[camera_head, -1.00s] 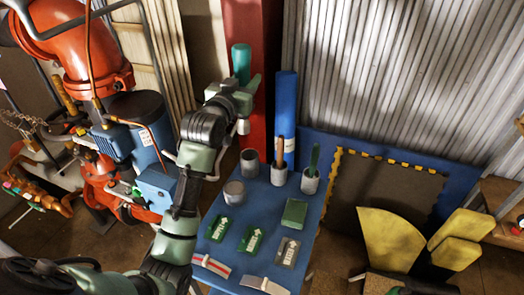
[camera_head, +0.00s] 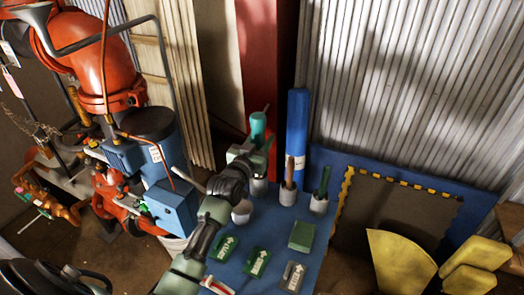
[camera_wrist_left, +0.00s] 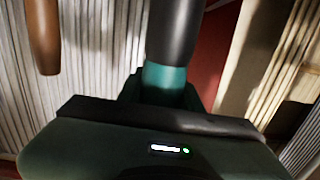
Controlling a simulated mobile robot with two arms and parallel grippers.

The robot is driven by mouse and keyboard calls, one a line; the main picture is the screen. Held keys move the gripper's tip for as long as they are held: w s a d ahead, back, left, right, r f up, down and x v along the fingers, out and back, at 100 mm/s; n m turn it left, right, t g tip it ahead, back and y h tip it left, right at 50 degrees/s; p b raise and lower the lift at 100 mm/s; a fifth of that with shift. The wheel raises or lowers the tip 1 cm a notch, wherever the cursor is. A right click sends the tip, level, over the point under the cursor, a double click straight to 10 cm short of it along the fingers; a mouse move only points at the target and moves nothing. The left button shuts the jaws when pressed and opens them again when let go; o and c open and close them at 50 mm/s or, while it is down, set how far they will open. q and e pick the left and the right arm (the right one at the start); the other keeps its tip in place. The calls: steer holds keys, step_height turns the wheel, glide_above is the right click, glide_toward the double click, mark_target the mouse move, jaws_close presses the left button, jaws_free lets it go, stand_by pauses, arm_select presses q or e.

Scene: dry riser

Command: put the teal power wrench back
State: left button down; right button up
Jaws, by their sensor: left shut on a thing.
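The teal power wrench (camera_head: 258,122) is upright in my left gripper (camera_head: 255,150), above the back left part of the blue table. In the left wrist view its teal band and dark cylindrical body (camera_wrist_left: 168,80) rise from between the jaws. My left gripper is shut on it. A grey cup (camera_head: 258,187) stands below the gripper, partly hidden by the arm; whether the wrench's lower end touches it cannot be told. My right gripper is not in view.
Beside it, one grey cup (camera_head: 287,197) holds a brown-handled tool and another (camera_head: 319,206) a green-handled one. A grey can (camera_head: 242,213) is close to my arm. A blue roll (camera_head: 297,130) stands behind. Green blocks lie in front. Red-orange machinery (camera_head: 105,75) is at left.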

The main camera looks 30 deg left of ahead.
arm_select(q)
step_height(320, 180, down, 4)
steer(key=shift+f, duration=0.15)
stand_by(0.3)
steer(key=shift+f, duration=0.1)
steer(key=c, duration=0.9)
jaws_free()
steer(key=shift+f, duration=0.15)
steer(key=shift+c, duration=0.2)
steer(key=shift+s, duration=0.1)
steer(key=s+b, duration=0.1)
steer(key=s, duration=1.1)
steer(key=shift+d+r, duration=0.3)
steer(key=shift+d, duration=0.15)
